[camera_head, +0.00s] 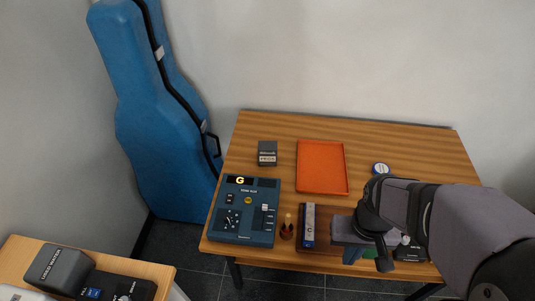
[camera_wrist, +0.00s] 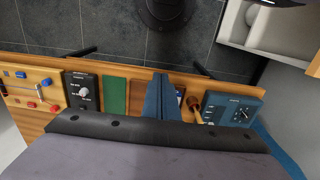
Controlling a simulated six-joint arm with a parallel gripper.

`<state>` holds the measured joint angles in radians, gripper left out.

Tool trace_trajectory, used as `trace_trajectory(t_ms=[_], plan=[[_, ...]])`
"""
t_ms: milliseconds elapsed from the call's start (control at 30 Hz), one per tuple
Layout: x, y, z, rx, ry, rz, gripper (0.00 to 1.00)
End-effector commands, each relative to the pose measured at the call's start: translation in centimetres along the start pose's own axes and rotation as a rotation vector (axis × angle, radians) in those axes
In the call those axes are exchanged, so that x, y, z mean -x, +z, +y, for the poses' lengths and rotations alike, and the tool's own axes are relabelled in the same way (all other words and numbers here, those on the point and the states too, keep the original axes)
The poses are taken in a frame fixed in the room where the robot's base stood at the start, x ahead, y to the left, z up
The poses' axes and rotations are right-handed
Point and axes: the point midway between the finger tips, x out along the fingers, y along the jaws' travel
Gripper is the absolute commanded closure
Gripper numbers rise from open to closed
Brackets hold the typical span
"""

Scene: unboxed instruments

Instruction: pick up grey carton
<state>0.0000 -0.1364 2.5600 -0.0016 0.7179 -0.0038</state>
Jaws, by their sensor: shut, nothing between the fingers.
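A small dark grey box (camera_head: 267,153) with pale lettering, which looks like the grey carton, sits at the back left of the wooden table, left of the orange tray. It does not show in the wrist view. My gripper (camera_head: 354,256) is at the front right of the table, well away from that box, with its blue fingers pointing down. In the wrist view my gripper's fingers (camera_wrist: 163,97) are together with nothing between them, over the table's front edge.
The orange tray (camera_head: 321,167) is empty. A blue control box (camera_head: 245,211), a wooden-handled tool (camera_head: 287,226) and a blue-and-silver item (camera_head: 309,226) stand along the front. A blue instrument case (camera_head: 160,120) leans at the left.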

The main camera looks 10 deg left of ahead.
Motion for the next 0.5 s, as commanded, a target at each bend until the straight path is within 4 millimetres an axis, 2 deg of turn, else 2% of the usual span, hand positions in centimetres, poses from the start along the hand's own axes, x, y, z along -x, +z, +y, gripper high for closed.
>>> trace_trajectory(t_ms=[267, 500], plan=[[0.00, 0.00, 0.00, 0.000, 0.000, 0.000, 1.00], [0.00, 0.00, 0.00, 0.000, 0.000, 0.000, 0.43]])
